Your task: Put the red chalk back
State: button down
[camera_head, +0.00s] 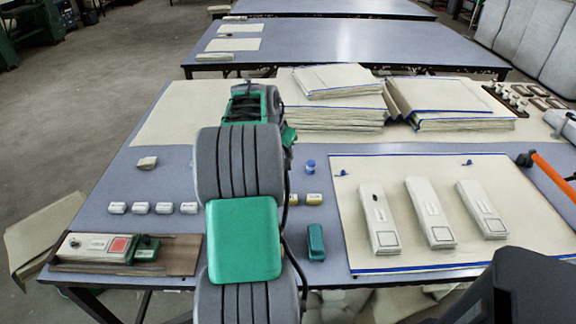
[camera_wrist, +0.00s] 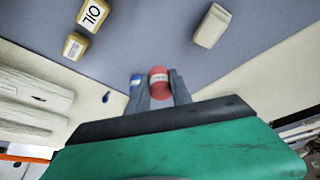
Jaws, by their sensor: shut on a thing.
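The red chalk (camera_wrist: 159,83) is a short red cylinder with a pale label, seen in the wrist view. My gripper (camera_wrist: 160,88) is shut on it, with a grey finger on each side. A blue cylinder (camera_wrist: 136,82) shows just left of the left finger in the wrist view. A blue cylinder (camera_head: 310,166) also stands on the table (camera_head: 180,180) in the head view, right of my arm. My arm hides the fingers and the red chalk in the head view. I cannot tell how high the chalk is above the table.
Yellow-and-white blocks (camera_head: 314,199), one marked OIL in the wrist view (camera_wrist: 93,14), and a green block (camera_head: 316,243) are near my arm. A beige block (camera_head: 147,163) and several white blocks (camera_head: 164,208) lie left. A cloth mat (camera_head: 380,170) with pale bars is right; folded cloth stacks (camera_head: 335,115) are behind.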

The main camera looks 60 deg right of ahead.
aim_at(290, 170)
jog(key=x, duration=0.7)
jog(key=shift+d, duration=0.2)
jog(key=shift+f+b, duration=0.25)
jog(key=shift+b, duration=0.05)
jog(key=c, duration=1.1)
grip_release()
jog(key=shift+c, duration=0.2)
